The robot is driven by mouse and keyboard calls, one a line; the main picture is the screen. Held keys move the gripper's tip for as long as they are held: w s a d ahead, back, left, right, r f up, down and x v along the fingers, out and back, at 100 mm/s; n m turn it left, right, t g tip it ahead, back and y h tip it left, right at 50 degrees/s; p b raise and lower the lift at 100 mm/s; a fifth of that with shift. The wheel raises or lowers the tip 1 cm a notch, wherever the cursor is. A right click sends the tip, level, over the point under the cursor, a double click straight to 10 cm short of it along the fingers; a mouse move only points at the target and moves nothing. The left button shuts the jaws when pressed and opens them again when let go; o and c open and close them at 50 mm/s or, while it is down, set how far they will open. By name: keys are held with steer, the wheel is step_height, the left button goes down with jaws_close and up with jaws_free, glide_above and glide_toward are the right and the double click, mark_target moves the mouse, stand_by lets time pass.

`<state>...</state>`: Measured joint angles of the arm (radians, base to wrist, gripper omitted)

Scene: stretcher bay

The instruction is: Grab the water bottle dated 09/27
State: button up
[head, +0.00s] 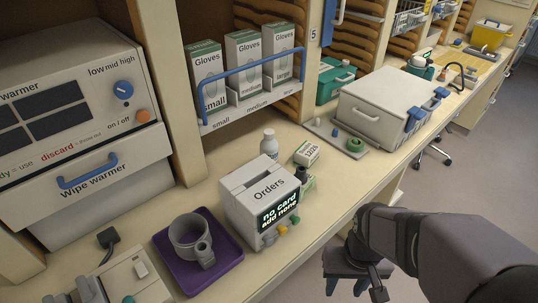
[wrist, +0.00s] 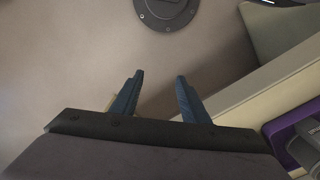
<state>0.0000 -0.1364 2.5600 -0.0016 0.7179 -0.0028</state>
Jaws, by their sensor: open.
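A small white bottle (head: 269,141) with a pale cap stands upright on the counter, behind the Orders box in the head view. No date is readable on it, so I cannot tell whether it is the 09/27 water bottle. My gripper (head: 345,288) hangs low in front of the counter edge, at the lower right of the head view and well apart from the bottle. In the wrist view my gripper (wrist: 160,77) has its two blue fingers spread with nothing between them. The bottle is not in the wrist view.
The Orders box (head: 248,190) has a display reading "no card add none". A purple tray (head: 174,271) holds a grey mug (head: 185,237). Glove boxes (head: 244,62) stand behind. A wipe warmer (head: 60,130) is left.

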steer(key=o, duration=0.7)
